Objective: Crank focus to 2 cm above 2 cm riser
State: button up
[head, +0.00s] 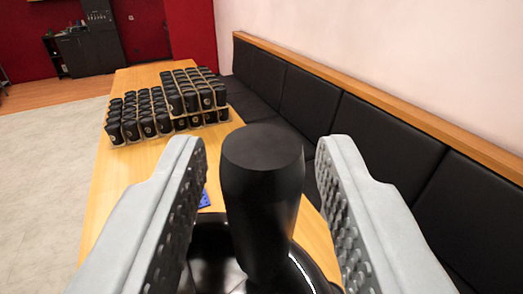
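A black crank handle (262,190) with a flat round top stands upright in the middle of the head view. It rises from a glossy black round part (208,262), perhaps the crank wheel, partly hidden at the bottom edge. My gripper (261,160) is open, with one grey studded finger on each side of the handle. Narrow gaps show between the handle's top and both fingers, so they do not appear to touch it. I cannot make out the riser or the laser head.
A long wooden table (101,205) runs away from me. Trays of black cups (140,122) stand on its far part. A small blue item (205,199) lies behind the left finger. A black padded bench (350,140) lines the right wall. Open floor (45,170) is at left.

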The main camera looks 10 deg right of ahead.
grip_shut()
jog(key=shift+w+n+y, duration=0.15)
jog(key=shift+n+y, duration=0.75)
jog(key=shift+y, duration=0.5)
jog(key=shift+w+a+n+y, duration=0.15)
jog(key=shift+n+y, duration=0.5)
jog(key=shift+y, duration=0.4)
jog(key=shift+w+a+n+y, duration=0.1)
jog(key=shift+a+n+y, duration=0.05)
jog(key=shift+n+y, duration=0.7)
jog(key=shift+w+a+n+y, duration=0.15)
jog(key=shift+n+y, duration=0.35)
jog(key=shift+y, duration=0.7)
jog(key=shift+w+a+n+g+y, duration=0.1)
jog(key=shift+a+n+g+y, duration=0.1)
jog(key=shift+n+g+y, duration=0.7)
jog(key=shift+a+n+g+y, duration=0.25)
jog(key=shift+n+g+y, duration=0.3)
jog(key=shift+y, duration=0.75)
jog(key=shift+w+a+n+g+y, duration=0.1)
jog(key=shift+a+n+g+y, duration=0.1)
jog(key=shift+n+g+y, duration=0.6)
jog(key=shift+s+n+y, duration=0.1)
jog(key=shift+n+y, duration=0.25)
jog(key=shift+y, duration=0.15)
grip_release()
jog(key=shift+a, duration=0.1)
